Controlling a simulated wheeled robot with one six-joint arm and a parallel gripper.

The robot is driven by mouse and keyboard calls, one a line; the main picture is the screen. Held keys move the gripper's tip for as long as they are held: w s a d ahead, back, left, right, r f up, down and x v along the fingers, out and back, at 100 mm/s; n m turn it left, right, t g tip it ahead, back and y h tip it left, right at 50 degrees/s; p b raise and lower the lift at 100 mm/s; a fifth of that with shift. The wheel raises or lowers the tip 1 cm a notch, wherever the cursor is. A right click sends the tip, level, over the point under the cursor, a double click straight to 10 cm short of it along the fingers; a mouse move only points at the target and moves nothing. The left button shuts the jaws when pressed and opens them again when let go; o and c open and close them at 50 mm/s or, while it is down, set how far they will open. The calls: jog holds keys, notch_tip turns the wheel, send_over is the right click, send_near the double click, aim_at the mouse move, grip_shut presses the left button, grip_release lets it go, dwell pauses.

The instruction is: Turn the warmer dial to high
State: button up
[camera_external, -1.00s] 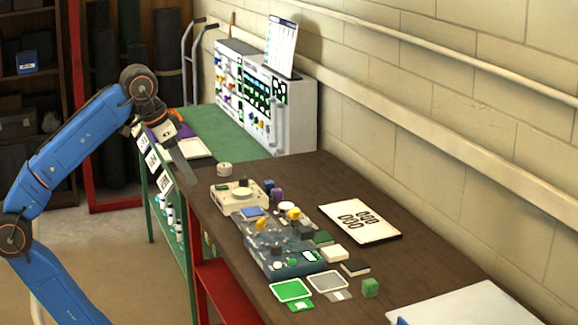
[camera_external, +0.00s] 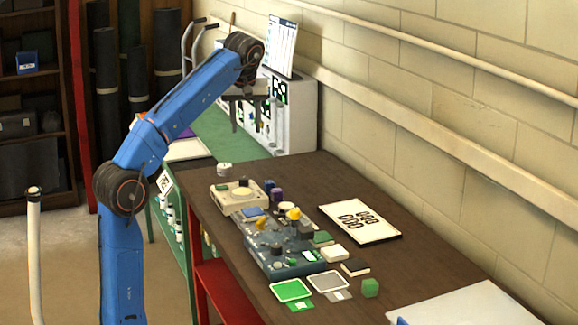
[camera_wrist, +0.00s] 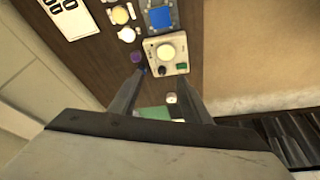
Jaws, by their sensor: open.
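A cream box (camera_external: 228,204) with a pale round disc on top, likely the warmer and its dial, sits at the far end of the brown bench. In the wrist view the same box (camera_wrist: 150,45) shows the round disc (camera_wrist: 166,51), a small knob (camera_wrist: 181,67) and a dark green patch. Its markings are too small to read. My gripper (camera_external: 246,117) is open and empty, pointing down, high and beyond the box toward the white panel. In the wrist view my fingertips (camera_wrist: 161,78) are spread apart, with the box past them. Nothing touches it.
A white cylinder (camera_external: 224,169) stands behind the box, with purple pieces (camera_external: 277,194) beside it. A grey-blue unit (camera_external: 270,262) with several knobs lies nearer. A printed white board (camera_external: 360,220) lies right. A white panel (camera_external: 294,125) stands on the green table. The wall bounds the right.

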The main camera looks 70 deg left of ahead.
jog(key=w+a+f+n+g, duration=0.15)
jog(key=w+a+n, duration=0.25)
jog(key=a, duration=0.5)
send_near(244, 178)
jog(key=shift+y, duration=0.3)
jog(key=x, duration=0.8)
jog(key=shift+s+d+f, duration=0.1)
jog(key=shift+d+f, duration=0.15)
jog(key=shift+d, duration=0.05)
jog(key=c, duration=1)
